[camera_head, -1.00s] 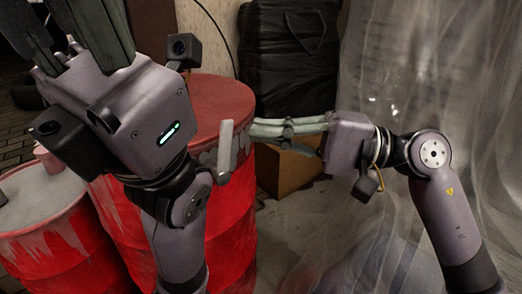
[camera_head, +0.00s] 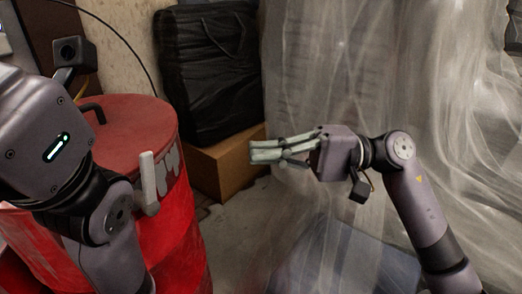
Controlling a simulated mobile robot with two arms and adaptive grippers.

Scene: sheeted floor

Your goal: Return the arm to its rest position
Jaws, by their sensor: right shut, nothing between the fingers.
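My right gripper (camera_head: 252,153) comes in from the right on its grey-purple arm, with its pale fingers pointing left. Its fingers are closed together with nothing between them. It hangs in front of the cardboard box and the hanging sheet, apart from the drum. My left arm fills the left edge, with its wrist body in front of the red drum.
A red drum (camera_head: 140,125) with worn paint stands at the left, behind my left arm. A black bag (camera_head: 209,72) rests on a cardboard box (camera_head: 224,168) against the wall. Translucent plastic sheeting (camera_head: 330,60) hangs at the right. A bluish patch (camera_head: 350,262) lies on the floor.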

